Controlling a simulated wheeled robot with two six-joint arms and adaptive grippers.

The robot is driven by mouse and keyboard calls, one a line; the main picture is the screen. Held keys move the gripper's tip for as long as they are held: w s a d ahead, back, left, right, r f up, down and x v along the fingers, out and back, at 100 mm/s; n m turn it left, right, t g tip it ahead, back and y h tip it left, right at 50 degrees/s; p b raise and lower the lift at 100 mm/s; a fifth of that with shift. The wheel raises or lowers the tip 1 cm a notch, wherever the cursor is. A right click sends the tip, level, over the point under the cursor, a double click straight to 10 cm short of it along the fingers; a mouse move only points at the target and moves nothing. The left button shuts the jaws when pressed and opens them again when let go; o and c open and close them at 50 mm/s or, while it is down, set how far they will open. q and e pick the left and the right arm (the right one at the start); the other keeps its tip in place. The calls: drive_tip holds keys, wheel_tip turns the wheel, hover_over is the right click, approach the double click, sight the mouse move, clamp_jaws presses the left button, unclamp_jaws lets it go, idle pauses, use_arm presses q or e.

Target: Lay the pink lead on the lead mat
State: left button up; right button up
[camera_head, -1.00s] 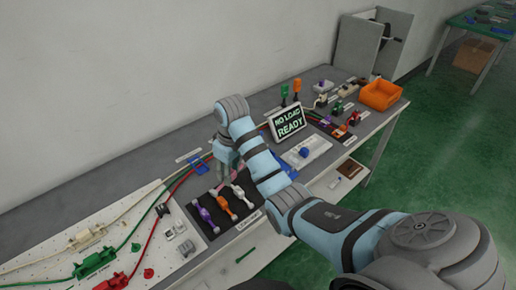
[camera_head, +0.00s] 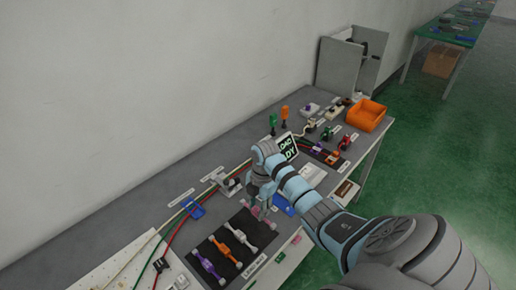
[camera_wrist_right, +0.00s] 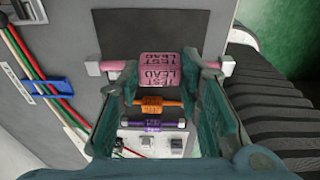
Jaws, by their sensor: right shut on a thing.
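My right gripper (camera_head: 262,196) is shut on the pink lead (camera_head: 260,212). In the right wrist view, the pink lead (camera_wrist_right: 160,70) lies crosswise between the two fingers, its pale end pieces sticking out either side. The dark lead mat (camera_head: 214,252) is on the bench, and its bare part (camera_wrist_right: 150,25) shows behind the lead in the wrist view. The lead is at the mat's far end in the head view; I cannot tell whether it touches the mat. An orange lead (camera_wrist_right: 152,106) and a purple lead (camera_wrist_right: 147,125) lie farther along the mat. My left gripper is not in view.
A blue cable clip (camera_head: 195,210) holds cables left of the mat. An orange bin (camera_head: 367,115) and several small fixtures are at the bench's far end.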

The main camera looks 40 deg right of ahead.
sight(255, 206)
drive_tip(key=shift+w+a+f, duration=0.1)
drive_tip(key=shift+w+f, duration=0.15)
drive_tip(key=shift+w, duration=0.25)
drive_tip(key=shift+w+a+f, duration=0.1)
drive_tip(key=shift+w+f, duration=0.1)
drive_tip(key=shift+w, duration=0.25)
drive_tip(key=shift+w+d+p, duration=0.15)
drive_tip(key=shift+w+p, duration=0.15)
drive_tip(key=shift+s+d+f+b, duration=0.1)
drive_tip(key=shift+s+f+b, duration=0.2)
drive_tip(key=shift+f+b, duration=0.35)
drive_tip(key=shift+s+f+b, duration=0.25)
drive_tip(key=shift+f+b, duration=0.25)
drive_tip(key=shift+f, duration=0.35)
drive_tip(key=shift+w, duration=0.3)
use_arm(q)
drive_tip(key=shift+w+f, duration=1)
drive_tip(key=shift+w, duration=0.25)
use_arm(e)
drive_tip(key=shift+s, duration=0.15)
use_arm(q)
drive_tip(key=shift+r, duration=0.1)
use_arm(e)
drive_tip(key=shift+r, duration=0.1)
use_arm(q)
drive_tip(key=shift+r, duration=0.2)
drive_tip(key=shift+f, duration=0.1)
